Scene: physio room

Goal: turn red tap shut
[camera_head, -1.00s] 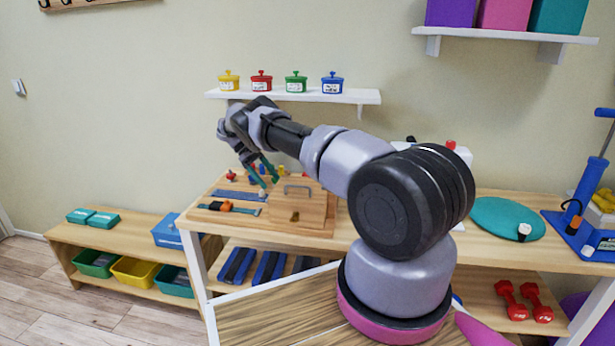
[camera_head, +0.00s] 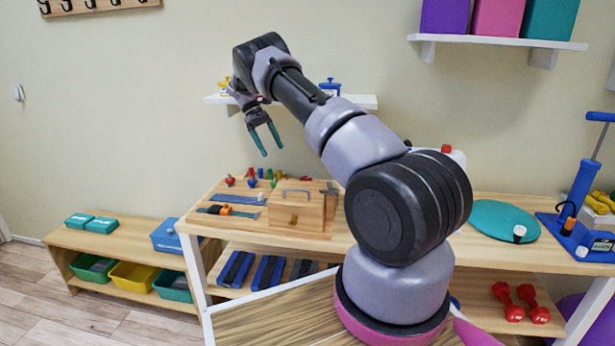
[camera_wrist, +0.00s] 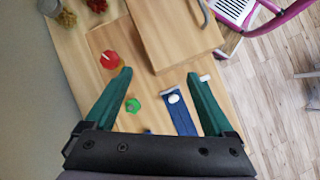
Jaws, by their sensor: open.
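A round red piece with a pale bar across it (camera_wrist: 109,60) lies on the wooden board in the wrist view, just outside my left finger; it appears to be the red tap. In the head view small red pieces (camera_head: 230,181) stand at the board's back left, but I cannot tell which one matches. My gripper (camera_head: 271,150) is open and empty, pointing down in the air above the back of the board. In the wrist view its green fingers (camera_wrist: 160,75) are wide apart, with a green knob (camera_wrist: 132,105) and a blue strap (camera_wrist: 180,112) showing between them.
A wooden box with a grey handle (camera_head: 297,207) stands on the board beside the small pieces. A wall shelf (camera_head: 355,101) with lidded pots is behind my arm. A teal disc (camera_head: 490,219) lies on the bench at right.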

